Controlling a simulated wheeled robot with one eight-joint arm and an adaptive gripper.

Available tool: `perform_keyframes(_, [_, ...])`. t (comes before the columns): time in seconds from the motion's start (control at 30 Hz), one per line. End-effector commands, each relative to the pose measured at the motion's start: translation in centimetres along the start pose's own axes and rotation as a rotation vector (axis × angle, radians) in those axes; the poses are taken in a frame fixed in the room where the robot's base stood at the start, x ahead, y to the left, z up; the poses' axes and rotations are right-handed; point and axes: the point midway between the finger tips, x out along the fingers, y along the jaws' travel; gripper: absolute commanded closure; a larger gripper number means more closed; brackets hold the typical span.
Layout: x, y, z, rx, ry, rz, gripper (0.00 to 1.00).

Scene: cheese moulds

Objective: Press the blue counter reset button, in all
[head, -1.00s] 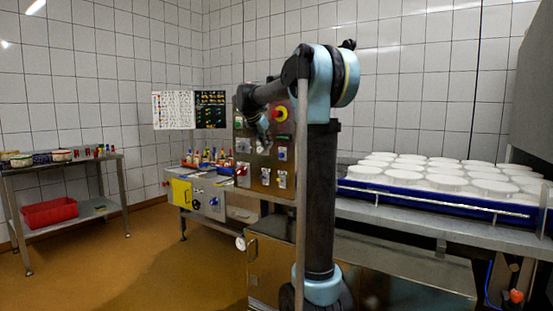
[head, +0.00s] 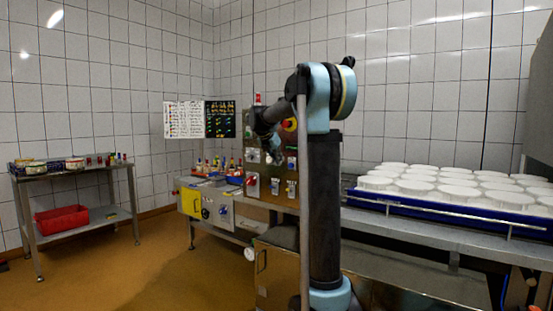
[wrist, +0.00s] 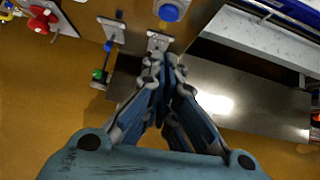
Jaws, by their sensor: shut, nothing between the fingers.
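A round blue button (wrist: 169,11) on a pale square plate shows at the top of the wrist view, on the steel control panel (wrist: 90,14). My gripper (wrist: 166,62) is shut and empty, its fingertips lower in that picture than the button. Whether they touch the panel cannot be told. In the head view my gripper (head: 275,156) hangs in front of the upright panel (head: 265,202), and my arm hides part of the panel. The blue button cannot be picked out surely there.
A red button with a yellow surround (head: 289,125) is partly behind my arm. White moulds (head: 455,191) fill a blue tray at right. Floor at left is open.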

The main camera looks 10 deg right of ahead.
Motion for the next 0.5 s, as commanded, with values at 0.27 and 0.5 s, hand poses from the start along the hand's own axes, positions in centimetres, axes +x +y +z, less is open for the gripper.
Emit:
perform_keyframes(0.27, [5.0,0.0,0.0,0.001,-0.001,-0.001,1.00])
perform_keyframes(0.5, [7.3,0.0,2.0,0.001,0.000,-0.001,1.00])
